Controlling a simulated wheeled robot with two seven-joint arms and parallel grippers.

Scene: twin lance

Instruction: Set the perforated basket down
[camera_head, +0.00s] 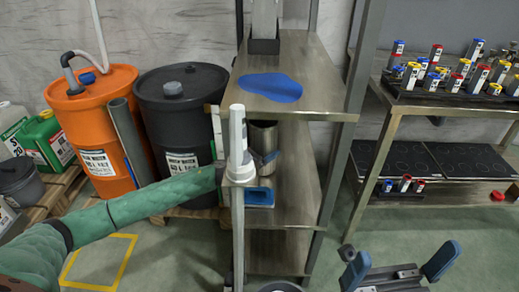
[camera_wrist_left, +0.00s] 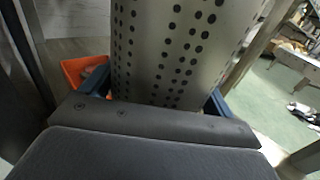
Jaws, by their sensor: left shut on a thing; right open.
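The perforated basket (camera_wrist_left: 170,45) is a grey metal wall with rows of dark round holes, filling the middle of the left wrist view. My left gripper (camera_wrist_left: 157,95) is shut on it, with a blue finger at each side. The basket's base and what lies under it are hidden. In the head view my left arm reaches to the metal shelf unit, and its fingers cannot be made out clearly. A metal cylinder (camera_head: 263,136) shows behind the wrist, below the top shelf; I cannot tell if it is the basket. My right gripper (camera_head: 398,270) is open and empty at the bottom right.
The top shelf (camera_head: 312,62) carries a flat blue patch (camera_head: 270,87) and has bare room around it. A blue item (camera_head: 259,196) lies on a lower shelf. Orange (camera_head: 98,125) and black (camera_head: 182,125) drums stand left. A bench with several capped tubes (camera_head: 437,72) stands right.

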